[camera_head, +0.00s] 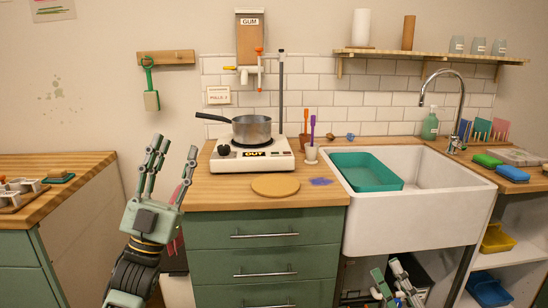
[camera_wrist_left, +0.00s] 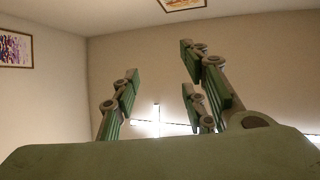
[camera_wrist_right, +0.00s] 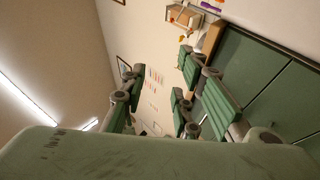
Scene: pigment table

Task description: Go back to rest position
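My left gripper (camera_head: 173,147) stands raised, fingers up, in the gap between the left counter and the stove counter. In the left wrist view its fingers (camera_wrist_left: 160,78) are spread with nothing between them. My right gripper (camera_head: 386,270) is low at the bottom edge of the head view, in front of the open space under the sink. In the right wrist view its fingers (camera_wrist_right: 157,75) are also apart and empty. Neither gripper is seen touching anything. The rest of the right arm is out of the head view.
A hot plate (camera_head: 252,160) with a pot (camera_head: 251,129) stands on the wooden counter (camera_head: 221,194). A round board (camera_head: 275,185) lies in front of it. A teal basin (camera_head: 366,170) sits in the white sink (camera_head: 400,228). The left counter (camera_head: 80,164) holds small trays.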

